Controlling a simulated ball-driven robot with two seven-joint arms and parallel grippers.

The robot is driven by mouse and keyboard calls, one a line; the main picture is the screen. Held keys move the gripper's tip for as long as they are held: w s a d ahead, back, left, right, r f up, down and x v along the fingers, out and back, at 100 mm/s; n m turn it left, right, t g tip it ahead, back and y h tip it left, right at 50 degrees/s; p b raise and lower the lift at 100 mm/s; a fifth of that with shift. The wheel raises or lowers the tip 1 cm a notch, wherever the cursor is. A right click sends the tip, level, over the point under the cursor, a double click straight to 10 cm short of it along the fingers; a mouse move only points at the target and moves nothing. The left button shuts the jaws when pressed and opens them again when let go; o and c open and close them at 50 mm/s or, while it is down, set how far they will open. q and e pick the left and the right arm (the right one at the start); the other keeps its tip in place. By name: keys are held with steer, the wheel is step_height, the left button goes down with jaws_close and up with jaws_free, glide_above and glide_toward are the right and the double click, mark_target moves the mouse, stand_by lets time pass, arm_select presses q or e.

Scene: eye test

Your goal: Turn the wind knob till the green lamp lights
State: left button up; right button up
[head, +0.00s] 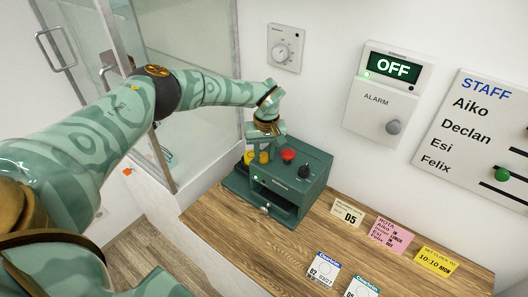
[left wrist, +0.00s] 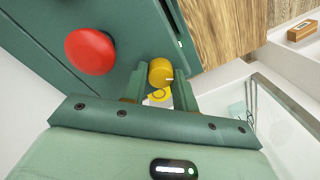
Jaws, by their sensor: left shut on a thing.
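A dark green box (head: 302,192) stands on the wooden bench top, with a red button (head: 288,154) and a black knob (head: 304,171) on its top. My left gripper (head: 262,152) reaches down from above onto the left part of the box. In the left wrist view, a yellow knob (left wrist: 160,71) with a pale pointer mark sits between the tips of its two green fingers, and the gripper is shut on it. The red button (left wrist: 90,51) is beside it. A small spot on the box front (head: 255,178) looks lit green. My right gripper is not in view.
Paper cards (head: 348,213) lie on the wooden bench top (head: 285,236) to the right of the box. On the wall are a dial (head: 284,48), an alarm panel (head: 380,101) reading OFF and a staff board (head: 470,150). A glass enclosure (head: 195,95) stands close on the left.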

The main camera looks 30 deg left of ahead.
arm_select(q)
steer(key=m, duration=0.2)
steer(key=shift+w+r+m, duration=0.1)
steer(key=shift+m, duration=1.1)
steer(key=shift+m+b, duration=0.95)
steer(key=shift+m, duration=0.15)
steer(key=shift+m+b, duration=0.8)
steer(key=shift+b, duration=0.05)
steer(key=o, duration=1)
